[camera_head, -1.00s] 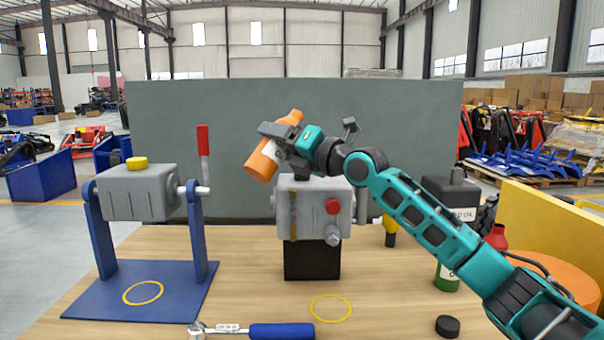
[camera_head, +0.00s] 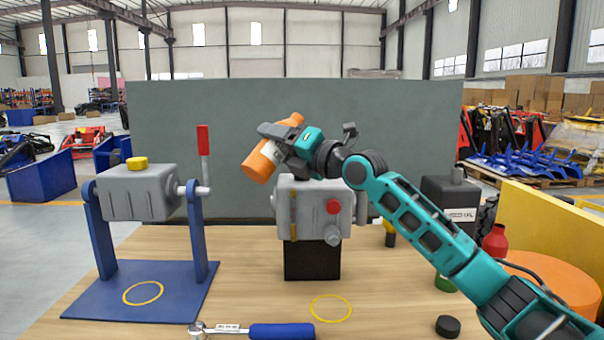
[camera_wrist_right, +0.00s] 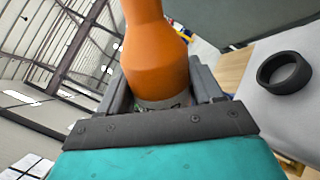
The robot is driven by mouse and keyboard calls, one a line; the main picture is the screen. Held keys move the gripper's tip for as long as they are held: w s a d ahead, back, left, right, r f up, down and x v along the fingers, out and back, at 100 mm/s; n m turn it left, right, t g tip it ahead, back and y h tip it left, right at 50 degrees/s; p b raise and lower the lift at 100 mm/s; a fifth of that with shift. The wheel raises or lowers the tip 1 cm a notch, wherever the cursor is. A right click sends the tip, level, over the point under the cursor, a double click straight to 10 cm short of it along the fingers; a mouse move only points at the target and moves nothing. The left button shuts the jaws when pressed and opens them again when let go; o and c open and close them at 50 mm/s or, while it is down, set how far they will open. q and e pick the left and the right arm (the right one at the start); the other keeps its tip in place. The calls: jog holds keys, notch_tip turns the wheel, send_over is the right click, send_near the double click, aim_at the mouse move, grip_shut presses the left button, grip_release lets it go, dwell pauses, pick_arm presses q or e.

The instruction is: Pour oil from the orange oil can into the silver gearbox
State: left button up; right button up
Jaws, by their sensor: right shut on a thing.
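The orange oil can (camera_head: 260,162) is held tilted above the silver gearbox (camera_head: 314,220), which stands on a black block at mid-table. My right gripper (camera_head: 284,147) is shut around the can's middle. In the right wrist view, the can (camera_wrist_right: 155,55) sits between the fingers of the gripper (camera_wrist_right: 162,98), its narrower part running out of the top of the picture. A black filler ring (camera_wrist_right: 284,73) on a grey surface shows right of the can, apart from it. In the head view, the gripper hides the gearbox's top opening. No oil stream is visible. My left gripper is out of view.
A second grey gearbox (camera_head: 138,195) with a yellow cap hangs on a blue stand at left. A blue-handled ratchet (camera_head: 280,331) lies at the front edge. A black cap (camera_head: 448,326), dark canister (camera_head: 450,196) and red bottle (camera_head: 495,241) stand right.

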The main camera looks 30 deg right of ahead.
jog(key=shift+a+m, duration=0.1)
jog(key=shift+m, duration=0.3)
dwell(0.3)
jog(key=shift+a+f+m, duration=0.1)
jog(key=shift+f+m, duration=0.2)
jog(key=shift+m, duration=0.3)
dwell(0.5)
jog(key=shift+s+a+f+m+p, duration=0.1)
jog(key=shift+f+m+p, duration=0.05)
jog(key=shift+m+p, duration=0.2)
dwell(0.6)
jog(key=shift+a+f+m+h, duration=0.1)
jog(key=shift+f+m+h, duration=0.15)
jog(key=shift+m, duration=0.2)
dwell(0.4)
jog(key=shift+f+m+t+p, duration=0.1)
jog(key=shift+m+t+p, duration=0.2)
jog(key=shift+p, duration=0.15)
jog(key=shift+f+m+h+p, duration=0.15)
jog(key=shift+m+h+p, duration=0.1)
jog(key=shift+m+p, duration=0.05)
dwell(0.5)
jog(key=shift+m, duration=0.4)
dwell(0.4)
jog(key=shift+p, duration=0.3)
